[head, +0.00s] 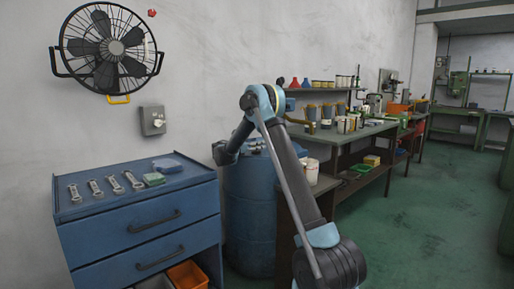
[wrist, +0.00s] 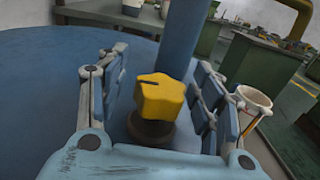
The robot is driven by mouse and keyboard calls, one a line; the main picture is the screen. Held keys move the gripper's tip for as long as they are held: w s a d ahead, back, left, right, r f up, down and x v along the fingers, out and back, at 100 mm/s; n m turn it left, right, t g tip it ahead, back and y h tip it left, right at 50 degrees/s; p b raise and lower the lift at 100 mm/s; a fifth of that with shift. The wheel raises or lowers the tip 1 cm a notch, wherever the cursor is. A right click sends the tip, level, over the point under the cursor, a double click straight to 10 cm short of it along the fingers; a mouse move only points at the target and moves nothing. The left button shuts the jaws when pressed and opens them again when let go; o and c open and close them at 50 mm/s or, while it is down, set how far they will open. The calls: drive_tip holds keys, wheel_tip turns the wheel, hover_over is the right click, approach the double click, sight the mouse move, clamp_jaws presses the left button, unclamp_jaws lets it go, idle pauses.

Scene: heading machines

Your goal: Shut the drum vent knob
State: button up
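In the wrist view a yellow star-shaped knob (wrist: 160,98) with a dark slot on its top stands on a dark round base on the blue drum's top. My gripper (wrist: 155,95) is open, with one finger on the left of the knob and one on the right. Clear gaps show between the fingers and the knob. In the head view the blue drum (head: 248,215) stands between the blue cabinet and the workbench. My arm reaches over it; the knob and fingertips are hidden or too small there.
A blue pipe (wrist: 176,35) rises just behind the knob. A blue drawer cabinet (head: 140,220) with several wrenches on top stands left of the drum. A workbench (head: 350,135) with jars stands to the right. A wall fan (head: 110,48) hangs above. The green floor at right is clear.

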wheel_tip(320, 180, up, 10)
drive_tip(key=shift+f, duration=0.1)
idle(0.6)
drive_tip(key=shift+d, duration=0.1)
